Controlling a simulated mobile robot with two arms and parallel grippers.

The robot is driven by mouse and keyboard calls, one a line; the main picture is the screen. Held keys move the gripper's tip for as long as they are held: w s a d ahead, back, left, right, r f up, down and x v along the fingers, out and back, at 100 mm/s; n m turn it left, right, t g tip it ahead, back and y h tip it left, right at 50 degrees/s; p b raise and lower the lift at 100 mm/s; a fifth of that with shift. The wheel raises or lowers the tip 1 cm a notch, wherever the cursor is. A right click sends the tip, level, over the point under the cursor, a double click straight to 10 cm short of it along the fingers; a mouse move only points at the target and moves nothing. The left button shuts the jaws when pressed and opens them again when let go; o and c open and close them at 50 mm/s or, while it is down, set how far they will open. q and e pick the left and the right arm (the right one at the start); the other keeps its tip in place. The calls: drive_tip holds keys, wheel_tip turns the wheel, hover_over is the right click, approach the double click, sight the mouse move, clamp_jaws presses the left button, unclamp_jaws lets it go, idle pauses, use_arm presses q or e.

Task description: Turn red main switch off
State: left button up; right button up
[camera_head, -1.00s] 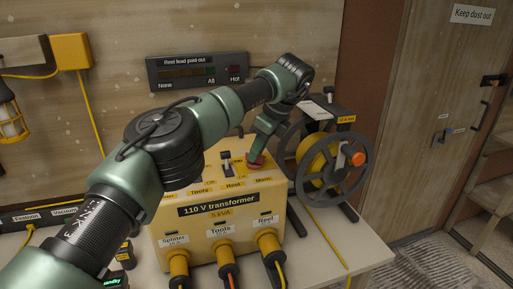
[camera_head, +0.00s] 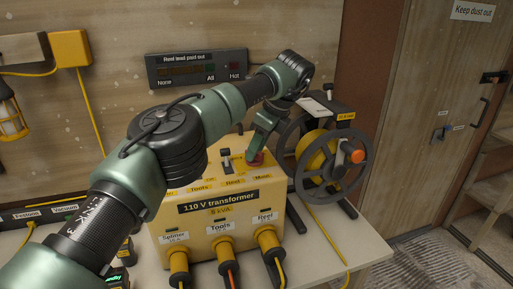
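The yellow 110 V transformer (camera_head: 180,225) stands on the bench. The red main switch (camera_head: 256,160) sits on its top at the right rear, behind the "Main" label. My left gripper (camera_head: 254,155) reaches down onto the red switch from above and hides most of it. The fingertips are too small and covered to tell whether they are open or closed around it. Which way the switch is set cannot be seen. My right gripper is not in view.
A black toggle (camera_head: 226,160) stands left of the red switch. A cable reel (camera_head: 320,160) with an orange knob (camera_head: 357,157) stands close on the right. Plugs with cables (camera_head: 268,241) fill the transformer's front. A display panel (camera_head: 195,68) hangs on the wall behind.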

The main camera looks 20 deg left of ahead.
use_arm(q)
drive_tip(key=shift+d+r, duration=0.15)
drive_tip(key=shift+r, duration=0.2)
drive_tip(key=p+v, duration=0.1)
drive_tip(key=v, duration=0.6)
drive_tip(key=shift+p, duration=0.3)
drive_tip(key=shift+f, duration=0.1)
